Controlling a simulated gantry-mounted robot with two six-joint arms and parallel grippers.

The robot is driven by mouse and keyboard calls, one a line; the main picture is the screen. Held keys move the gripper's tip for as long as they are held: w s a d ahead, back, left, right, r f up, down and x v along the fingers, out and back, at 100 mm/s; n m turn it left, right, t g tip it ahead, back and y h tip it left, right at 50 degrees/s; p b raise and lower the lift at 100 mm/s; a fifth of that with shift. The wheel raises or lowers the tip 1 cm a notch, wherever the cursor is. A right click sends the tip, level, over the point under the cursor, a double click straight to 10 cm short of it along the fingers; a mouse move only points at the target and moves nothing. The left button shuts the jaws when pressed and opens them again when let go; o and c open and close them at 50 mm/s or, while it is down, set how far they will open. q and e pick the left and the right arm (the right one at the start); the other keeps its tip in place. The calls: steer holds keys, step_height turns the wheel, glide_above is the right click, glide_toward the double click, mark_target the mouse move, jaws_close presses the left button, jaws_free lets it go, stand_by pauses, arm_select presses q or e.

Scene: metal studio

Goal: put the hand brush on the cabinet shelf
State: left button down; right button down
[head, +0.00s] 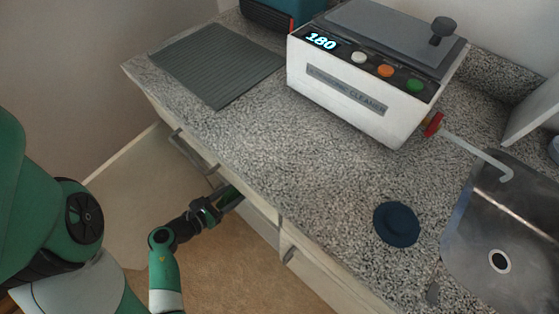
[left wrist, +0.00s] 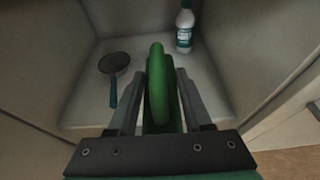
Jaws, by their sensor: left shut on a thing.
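My left gripper (head: 222,199) is shut on a green hand brush (left wrist: 158,92), held between its two fingers in the left wrist view. The brush points away from the gripper into the cabinet opening. The cabinet shelf (left wrist: 150,62) is a pale board below and beyond it; contact between brush and shelf cannot be told. In the head view the gripper is at the cabinet front, below the counter edge, which hides most of the cabinet's inside. My right gripper is not in view.
On the shelf, a round dark-headed tool with a teal handle (left wrist: 113,69) lies left of the brush, and a white bottle (left wrist: 185,27) stands at the back right. Above are the speckled counter (head: 270,160), an ultrasonic cleaner (head: 345,95) and a sink (head: 510,240).

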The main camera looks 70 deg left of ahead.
arm_select(q)
steer(key=shift+w+f, duration=0.35)
steer(key=shift+w, duration=0.15)
steer(key=shift+w+a+f+b, duration=0.1)
steer(key=shift+w+f+b, duration=0.15)
steer(key=shift+w, duration=0.5)
steer(key=w+f, duration=0.2)
steer(key=w, duration=0.1)
steer(key=w+a+f, duration=0.1)
steer(key=w+f, duration=0.2)
steer(key=w, duration=0.1)
steer(key=w+a+f, duration=0.1)
steer(key=w+f, duration=0.2)
steer(key=shift+w+b, duration=0.3)
steer(key=shift+w, duration=0.05)
steer(key=shift+w+f, duration=0.2)
steer(key=shift+f, duration=0.15)
step_height(320, 180, down, 3)
steer(key=b, duration=0.3)
steer(key=shift+f+b, duration=0.2)
steer(key=shift+b, duration=0.2)
steer(key=shift+r, duration=0.2)
steer(key=c, duration=0.8)
jaws_free()
steer(key=shift+f, duration=0.15)
steer(key=o, duration=0.5)
steer(key=shift+c, duration=0.2)
